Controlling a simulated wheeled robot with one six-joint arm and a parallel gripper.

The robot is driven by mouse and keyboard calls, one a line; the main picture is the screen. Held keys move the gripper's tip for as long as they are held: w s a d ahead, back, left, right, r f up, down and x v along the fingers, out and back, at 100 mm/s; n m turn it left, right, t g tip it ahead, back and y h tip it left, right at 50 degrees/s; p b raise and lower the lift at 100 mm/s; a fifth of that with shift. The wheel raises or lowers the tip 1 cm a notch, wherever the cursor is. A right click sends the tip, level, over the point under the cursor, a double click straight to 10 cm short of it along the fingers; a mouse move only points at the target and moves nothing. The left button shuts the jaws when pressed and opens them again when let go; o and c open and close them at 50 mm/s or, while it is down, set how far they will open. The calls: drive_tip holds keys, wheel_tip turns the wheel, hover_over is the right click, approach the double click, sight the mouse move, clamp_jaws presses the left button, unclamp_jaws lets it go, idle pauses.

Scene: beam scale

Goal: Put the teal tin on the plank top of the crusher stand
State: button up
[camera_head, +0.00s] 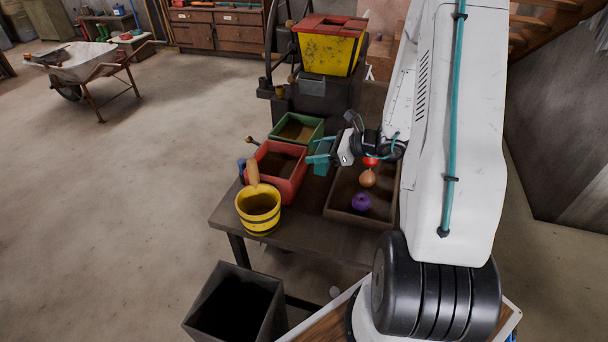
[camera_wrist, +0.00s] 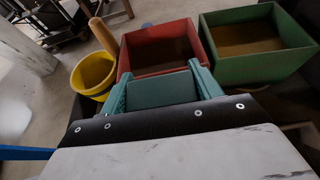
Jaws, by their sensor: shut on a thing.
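My gripper (camera_head: 322,152) is above the table, between the green box and the dark tray. In the wrist view my gripper (camera_wrist: 160,86) has its two teal fingers shut on the teal tin (camera_wrist: 163,91), which shows as a darker teal face between them. In the head view the tin is hard to tell from the teal fingers. A machine with a yellow hopper (camera_head: 328,53) and red top stands on a dark base (camera_head: 318,98) behind the table; it looks like the crusher stand. I cannot clearly make out its plank top.
On the table (camera_head: 305,235) are a red box (camera_head: 290,190), a green box (camera_head: 318,127), a yellow bucket (camera_head: 258,225) and a dark tray (camera_head: 343,211) with a purple piece (camera_head: 361,202) and an orange piece (camera_head: 368,178). A dark bin (camera_head: 262,310) stands in front.

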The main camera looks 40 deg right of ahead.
drive_tip(key=shift+w+a+f, duration=0.1)
drive_tip(key=shift+w+f, duration=0.1)
drive_tip(key=shift+f, duration=2.3)
drive_tip(key=shift+w+f, duration=0.2)
drive_tip(key=shift+f, duration=2.3)
drive_tip(key=shift+f, duration=0.1)
drive_tip(key=o, duration=1)
